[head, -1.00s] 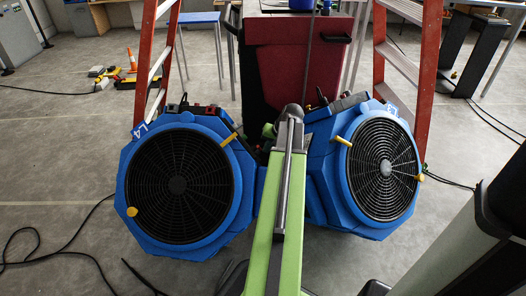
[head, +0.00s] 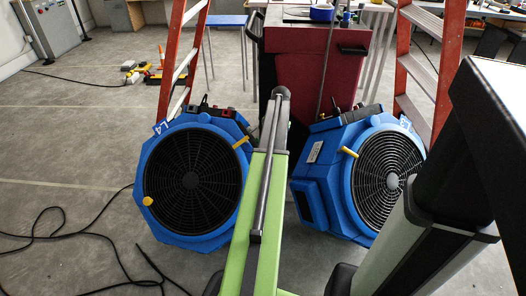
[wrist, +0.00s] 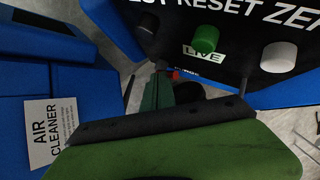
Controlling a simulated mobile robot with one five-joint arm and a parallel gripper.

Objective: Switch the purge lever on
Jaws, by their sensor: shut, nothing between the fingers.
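I cannot make out a lever marked purge in either view. In the wrist view a black control panel (wrist: 238,22) on a blue housing fills the top right, with lettering that includes RESET. My gripper (wrist: 160,88) is shut and empty, below and left of the green knob. A small red part (wrist: 176,74) shows beside its tip. In the head view my arm hides the gripper.
Blue fan units stand left (head: 194,180) and right (head: 365,180) of my arm, each with yellow levers. A dark red cabinet (head: 309,70) stands behind, between orange ladders (head: 184,60). Black cable (head: 75,236) lies on the floor at left. A blue box labelled AIR CLEANER (wrist: 20,120) is at left.

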